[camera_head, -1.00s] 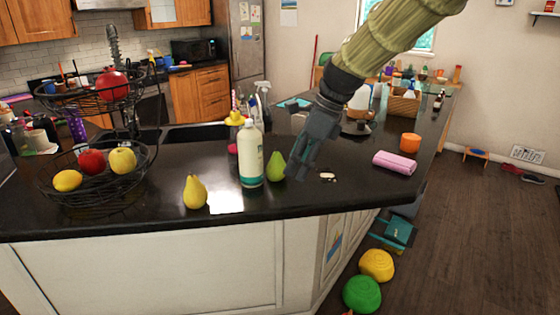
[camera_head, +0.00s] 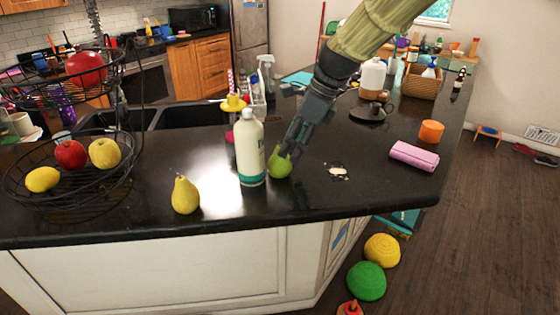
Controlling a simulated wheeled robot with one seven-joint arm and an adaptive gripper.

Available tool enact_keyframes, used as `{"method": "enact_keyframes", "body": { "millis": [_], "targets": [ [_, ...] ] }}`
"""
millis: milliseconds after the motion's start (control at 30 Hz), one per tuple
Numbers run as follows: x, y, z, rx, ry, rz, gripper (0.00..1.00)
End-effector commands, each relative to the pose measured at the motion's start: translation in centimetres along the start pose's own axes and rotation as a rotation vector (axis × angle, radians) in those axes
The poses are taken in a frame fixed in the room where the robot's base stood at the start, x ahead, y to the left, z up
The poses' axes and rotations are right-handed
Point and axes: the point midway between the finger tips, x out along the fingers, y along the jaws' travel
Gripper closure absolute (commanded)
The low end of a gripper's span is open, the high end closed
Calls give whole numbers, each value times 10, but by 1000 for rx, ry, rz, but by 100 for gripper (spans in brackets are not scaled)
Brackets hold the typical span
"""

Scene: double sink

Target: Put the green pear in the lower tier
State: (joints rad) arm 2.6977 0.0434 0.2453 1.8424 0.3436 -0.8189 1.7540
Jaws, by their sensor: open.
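The green pear (camera_head: 279,167) stands on the dark counter, just right of a white and teal bottle. My gripper (camera_head: 288,150) is at the pear's upper right, with its fingers pointing down and partly covering the pear. The jaws are open; I cannot tell whether a finger touches the pear. The two-tier wire basket stands at the left. Its lower tier (camera_head: 70,203) holds a red apple (camera_head: 70,155), a yellow apple (camera_head: 104,152) and a lemon (camera_head: 43,179). Its upper tier (camera_head: 60,97) holds a red fruit (camera_head: 86,68).
The white and teal bottle (camera_head: 250,150) stands close beside the green pear, between it and the basket. A yellow pear (camera_head: 185,195) stands nearer the basket. A pink roll (camera_head: 414,156) and an orange cup (camera_head: 431,131) lie to the right. The counter's front edge is close.

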Motion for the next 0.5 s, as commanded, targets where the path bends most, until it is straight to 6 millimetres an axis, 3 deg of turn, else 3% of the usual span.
{"method": "enact_keyframes", "body": {
  "millis": [233,500],
  "targets": [
    [18,1,1,1,1,5,21],
    [52,4,2,-1,2,5,21]
  ]
}}
